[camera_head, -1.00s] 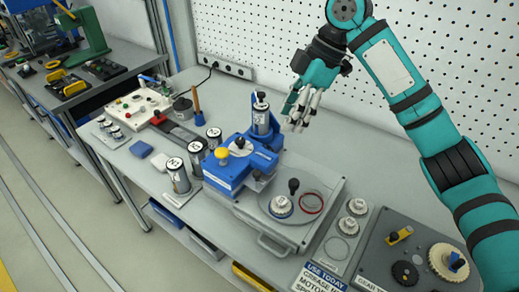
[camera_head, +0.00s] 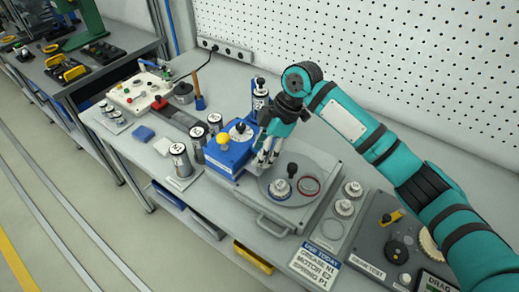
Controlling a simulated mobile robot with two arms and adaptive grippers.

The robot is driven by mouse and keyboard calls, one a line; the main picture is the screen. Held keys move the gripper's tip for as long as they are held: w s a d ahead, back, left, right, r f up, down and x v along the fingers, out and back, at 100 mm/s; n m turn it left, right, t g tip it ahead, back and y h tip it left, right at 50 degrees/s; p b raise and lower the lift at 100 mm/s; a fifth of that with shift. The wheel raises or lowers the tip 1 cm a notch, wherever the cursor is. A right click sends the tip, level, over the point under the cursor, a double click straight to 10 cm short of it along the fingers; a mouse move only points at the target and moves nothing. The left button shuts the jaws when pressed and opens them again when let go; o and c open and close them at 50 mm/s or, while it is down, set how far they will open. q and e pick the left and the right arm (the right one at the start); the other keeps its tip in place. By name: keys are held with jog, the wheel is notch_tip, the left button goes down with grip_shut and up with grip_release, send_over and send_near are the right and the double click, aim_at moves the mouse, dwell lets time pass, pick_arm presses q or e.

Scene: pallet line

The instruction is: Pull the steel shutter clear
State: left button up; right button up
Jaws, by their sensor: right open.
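My right gripper (camera_head: 267,157) is open, with its fingers pointing down at the right side of the blue fixture (camera_head: 222,160). The fixture carries a yellow knob (camera_head: 223,141) and a dial with a black knob. The gripper and arm cover part of the fixture's right side. I cannot clearly pick out the steel shutter; small metal parts there are largely hidden by the fingers. I cannot tell whether the fingers touch anything. My left gripper is not in view.
A grey plate with a front handle (camera_head: 272,227) bears a round disc, a black-knobbed gear piece (camera_head: 280,188) and a red ring (camera_head: 309,186). Labelled canisters (camera_head: 180,159) stand left of the fixture. A gear-test panel (camera_head: 385,255) lies at right. The pegboard wall (camera_head: 400,60) stands behind.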

jog(key=shift+x, duration=0.75)
jog(key=shift+w, duration=0.1)
grip_shut()
